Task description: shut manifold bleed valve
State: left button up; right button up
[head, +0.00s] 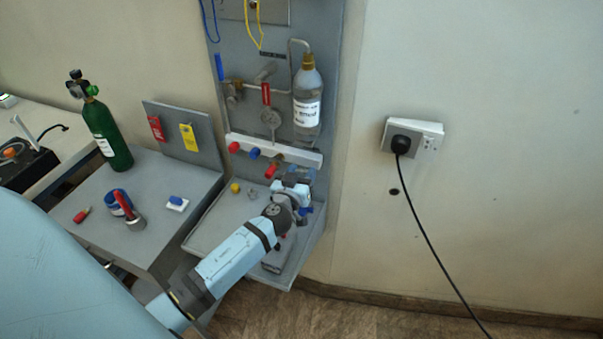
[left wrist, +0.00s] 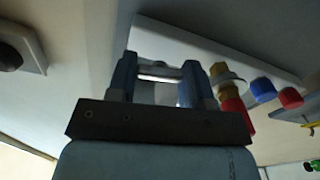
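The manifold is a white bar (head: 230,138) across the lower part of the grey wall panel in the head view, with a red knob (head: 234,147), a blue knob (head: 255,153) and another red knob (head: 271,170). My left gripper (head: 293,182) is at its right end, below and in front of the bar. In the left wrist view, the fingers of my left gripper (left wrist: 158,76) are apart, with a pale piece visible between them. A brass fitting (left wrist: 222,74) and a red knob (left wrist: 234,112) are just right of the fingers. I cannot tell which part is the bleed valve; the gripper may hide it.
A grey clear bottle (head: 308,110) hangs above the gripper. A tray (head: 215,222) lies below the manifold. A green cylinder (head: 108,135) and small tools stand on the grey bench (head: 150,185) at left. A wall socket (head: 425,130) with a black plug and cable is at right.

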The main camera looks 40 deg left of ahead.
pick_arm(q)
jog(key=shift+c, duration=0.5)
jog(key=shift+m, duration=0.3)
jog(key=m+b, duration=0.2)
jog(key=m, duration=1.1)
jog(key=shift+m, duration=0.4)
jog(key=m, duration=0.5)
jog(key=shift+p, duration=0.3)
jog(key=shift+m, duration=0.3)
